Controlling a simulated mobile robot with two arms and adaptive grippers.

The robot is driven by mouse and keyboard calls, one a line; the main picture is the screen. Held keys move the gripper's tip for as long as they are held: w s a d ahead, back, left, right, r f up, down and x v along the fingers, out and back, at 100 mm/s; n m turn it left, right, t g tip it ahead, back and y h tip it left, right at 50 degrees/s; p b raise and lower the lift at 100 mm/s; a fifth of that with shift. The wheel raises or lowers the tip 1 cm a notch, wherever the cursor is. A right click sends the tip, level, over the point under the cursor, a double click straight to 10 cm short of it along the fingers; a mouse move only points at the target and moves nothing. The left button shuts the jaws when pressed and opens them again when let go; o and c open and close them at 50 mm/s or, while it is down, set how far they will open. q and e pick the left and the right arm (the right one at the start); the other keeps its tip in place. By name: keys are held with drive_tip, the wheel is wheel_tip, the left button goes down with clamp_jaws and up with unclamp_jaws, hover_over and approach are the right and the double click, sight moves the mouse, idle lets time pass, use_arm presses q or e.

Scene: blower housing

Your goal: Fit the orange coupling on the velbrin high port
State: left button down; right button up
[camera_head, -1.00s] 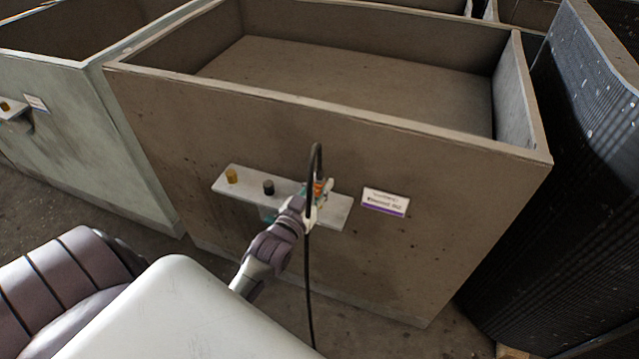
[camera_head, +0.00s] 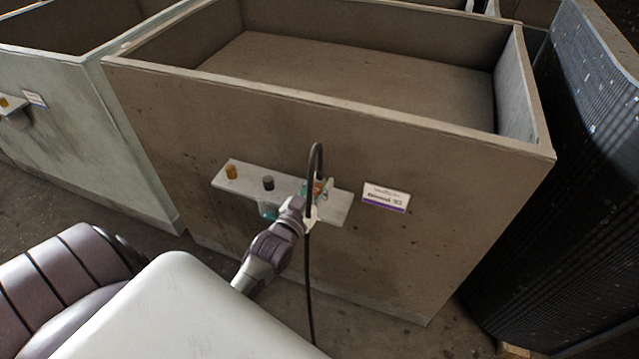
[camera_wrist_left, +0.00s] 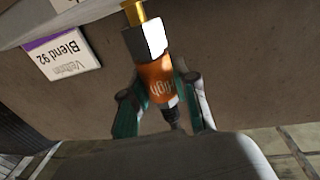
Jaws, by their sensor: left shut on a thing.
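The orange coupling (camera_wrist_left: 158,80), marked "High", has a bright metal hex end and a dark cable end. My left gripper (camera_wrist_left: 156,102) is shut on it, one teal-padded finger on each side. In the head view the left gripper (camera_head: 309,200) is at the right part of the grey shelf, and the coupling (camera_head: 318,187) shows only as a small orange patch. A gold port (camera_wrist_left: 136,12) lines up with the metal end in the wrist view. The two meet in the picture; I cannot tell how far the coupling is seated. My right gripper is not in view.
The shelf (camera_head: 340,208) juts from the brown concrete tank (camera_head: 420,240). A yellow fitting (camera_head: 231,172) and a dark one (camera_head: 268,183) stand on its left part. A label (camera_head: 386,197) is to its right. A black cable (camera_head: 309,270) loops above the gripper and hangs down.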

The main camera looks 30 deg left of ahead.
use_arm(q)
drive_tip(key=shift+f+b, duration=0.35)
drive_tip(key=shift+f, duration=0.3)
drive_tip(key=c, duration=0.8)
unclamp_jaws()
drive_tip(key=shift+s+f, duration=0.1)
drive_tip(key=shift+s, duration=0.05)
drive_tip(key=s+d, duration=0.1)
drive_tip(key=s, duration=1)
drive_tip(key=shift+s+d, duration=0.15)
drive_tip(key=shift+s, duration=0.2)
